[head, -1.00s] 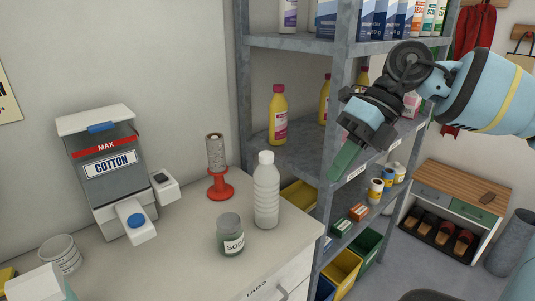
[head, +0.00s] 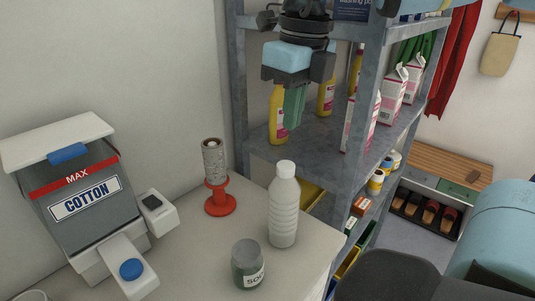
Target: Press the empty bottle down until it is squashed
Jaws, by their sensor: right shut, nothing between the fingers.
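The empty bottle (head: 283,212) is white and ribbed, with a white cap. It stands upright and uncrushed on the light counter (head: 205,262), near its right edge. My right gripper (head: 294,106) points down with its green fingers shut and nothing between them. In the picture it is directly above the bottle's cap, with a clear gap between them. It overlaps a yellow bottle on the shelf behind. My left gripper is not in view.
A jar (head: 248,264) stands just left of the bottle, and a red spindle with a grey roll (head: 215,178) is behind left. A COTTON dispenser (head: 83,205) is at the left. The metal shelf (head: 312,150) with yellow bottles and cartons rises behind.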

